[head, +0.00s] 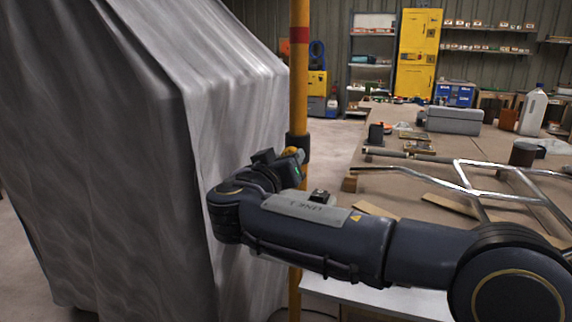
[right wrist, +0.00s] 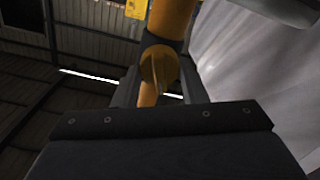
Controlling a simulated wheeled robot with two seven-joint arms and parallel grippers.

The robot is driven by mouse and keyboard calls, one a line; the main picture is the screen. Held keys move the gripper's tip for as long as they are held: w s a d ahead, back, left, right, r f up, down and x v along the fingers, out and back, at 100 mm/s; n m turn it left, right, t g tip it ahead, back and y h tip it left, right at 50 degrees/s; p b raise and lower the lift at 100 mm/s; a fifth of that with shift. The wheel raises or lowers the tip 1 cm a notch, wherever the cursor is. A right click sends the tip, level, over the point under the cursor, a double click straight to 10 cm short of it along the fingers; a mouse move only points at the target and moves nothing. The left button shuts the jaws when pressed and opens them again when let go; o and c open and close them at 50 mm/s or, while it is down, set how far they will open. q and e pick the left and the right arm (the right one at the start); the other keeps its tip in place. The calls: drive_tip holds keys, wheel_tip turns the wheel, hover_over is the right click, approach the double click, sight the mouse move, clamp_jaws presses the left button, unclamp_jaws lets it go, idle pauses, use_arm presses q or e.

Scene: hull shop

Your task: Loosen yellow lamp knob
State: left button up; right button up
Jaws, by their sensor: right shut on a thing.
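The yellow lamp pole (head: 299,70) stands upright beside the grey draped sheet, with a red band high up and a dark collar (head: 297,142) lower down. The yellow knob (head: 293,153) sits at the collar, partly hidden by my right gripper (head: 291,163). In the right wrist view the knob (right wrist: 158,66) is between the two fingers of my right gripper (right wrist: 158,82), with the pole (right wrist: 172,15) rising behind it. The right gripper is shut on the knob. My left gripper is in neither view.
The grey draped sheet (head: 150,130) fills the left, close to the pole and my right wrist. A workbench (head: 400,183) on the right holds a bent metal tube frame (head: 490,165), a grey case (head: 450,120) and a white jug (head: 533,110). Shelves and a yellow cabinet (head: 416,55) stand behind.

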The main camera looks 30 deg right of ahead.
drive_tip(key=n, duration=0.4)
drive_tip(key=shift+n, duration=0.3)
drive_tip(key=n, duration=0.2)
drive_tip(key=shift+w+n+p, duration=0.1)
drive_tip(key=shift+n+p, duration=0.2)
drive_tip(key=shift+p, duration=0.1)
drive_tip(key=n+p, duration=0.1)
drive_tip(key=n, duration=0.1)
drive_tip(key=shift+a+n, duration=0.1)
drive_tip(key=shift+n, duration=0.3)
drive_tip(key=n+p, duration=0.3)
drive_tip(key=n, duration=0.2)
drive_tip(key=shift+f, duration=0.1)
drive_tip(key=shift+f+n+p, duration=0.2)
drive_tip(key=shift+n+p, duration=1.15)
drive_tip(key=shift+n, duration=0.85)
drive_tip(key=shift+f+n, duration=0.1)
drive_tip(key=shift+n, duration=0.2)
drive_tip(key=o, duration=0.9)
drive_tip(key=shift+o, duration=0.2)
drive_tip(key=shift+a, duration=0.1)
